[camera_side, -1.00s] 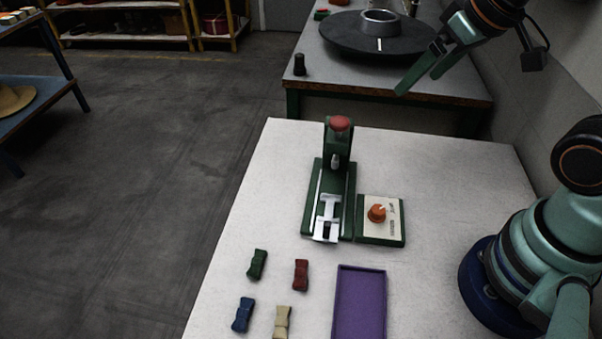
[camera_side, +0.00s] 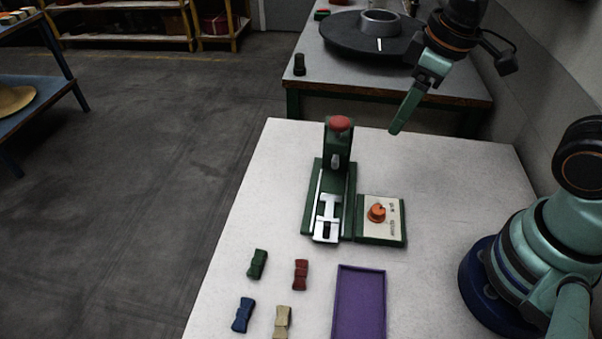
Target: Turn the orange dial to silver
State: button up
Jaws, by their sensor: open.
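The orange dial (camera_side: 377,213) sits on a cream-faced panel on a dark green base (camera_side: 381,239), right of the press. Small marks are printed on the panel's right side, too small to read. A short pale pointer on the dial faces up and to the right. My gripper (camera_side: 405,118) is above the back of the white table, up and to the right of the dial and well apart from it. It points down and slightly left. Its jaws are open and empty, though they overlap in this view.
The green press (camera_side: 337,148) with a red knob and silver slide stands just left of the dial panel. Green (camera_side: 257,264), red (camera_side: 301,274), blue (camera_side: 243,315) and cream (camera_side: 283,321) bow-shaped pieces lie in front, beside a purple tray (camera_side: 360,302).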

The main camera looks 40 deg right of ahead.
aim_at(378, 208)
jog(key=s+a+f+n+g, duration=0.1)
jog(key=f+n, duration=0.1)
jog(key=f, duration=0.4)
jog(key=s+a+f+n+g, duration=0.1)
jog(key=a+f+n, duration=0.1)
jog(key=f, duration=0.3)
jog(key=s+a+f+n+g, duration=0.1)
jog(key=f+n, duration=0.1)
jog(key=f, duration=0.4)
jog(key=shift+a+f, duration=0.35)
grip_shut()
